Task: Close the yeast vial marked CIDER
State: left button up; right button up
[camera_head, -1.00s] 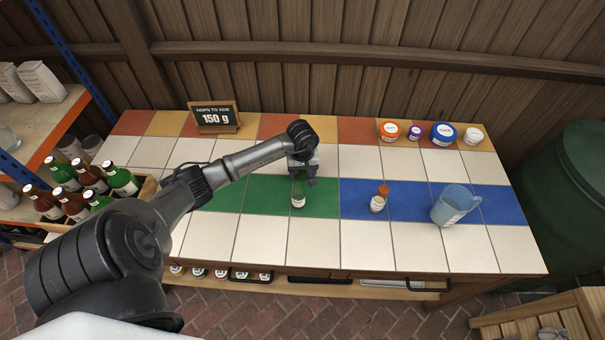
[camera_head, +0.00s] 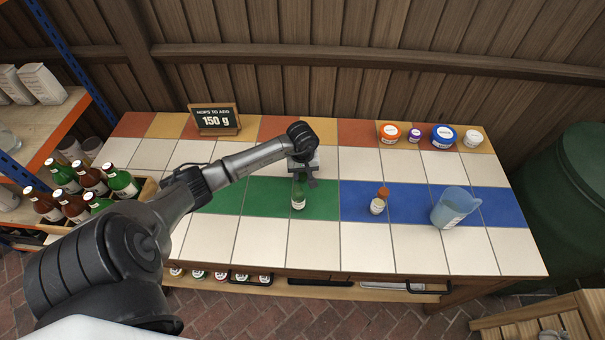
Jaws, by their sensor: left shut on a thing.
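A small vial with a green top and a white label (camera_head: 298,202) stands upright on the green tiles. My left gripper (camera_head: 301,180) is above it, pointing down, with its fingers shut at the green top. The gripper partly hides the top, so I cannot tell how the cap sits. A second vial, with an orange cap and a white label (camera_head: 377,205), stands on the blue tiles to the right. The label writing on both vials is too small to read, so I cannot tell which says CIDER. My right gripper is not in view.
A light blue jug (camera_head: 451,207) stands right of the orange-capped vial. Several lidded jars, one with a blue lid (camera_head: 443,132), line the back right. A "150 g" sign (camera_head: 214,119) stands at the back left. A crate of bottles (camera_head: 148,190) is at the left. The front white tiles are clear.

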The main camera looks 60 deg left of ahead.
aim_at(302, 174)
pick_arm(q)
notch_tip(302, 174, up, 4)
jog(key=shift+p, duration=0.4)
jog(key=w+d+r, duration=0.1)
jog(key=d+r, duration=0.2)
jog(key=d, duration=0.2)
jog(key=w+d+r+p, duration=0.1)
jog(key=w+d+r, duration=0.1)
jog(key=d, duration=0.4)
jog(key=shift+w+r, duration=0.3)
jog(key=shift+r, duration=0.55)
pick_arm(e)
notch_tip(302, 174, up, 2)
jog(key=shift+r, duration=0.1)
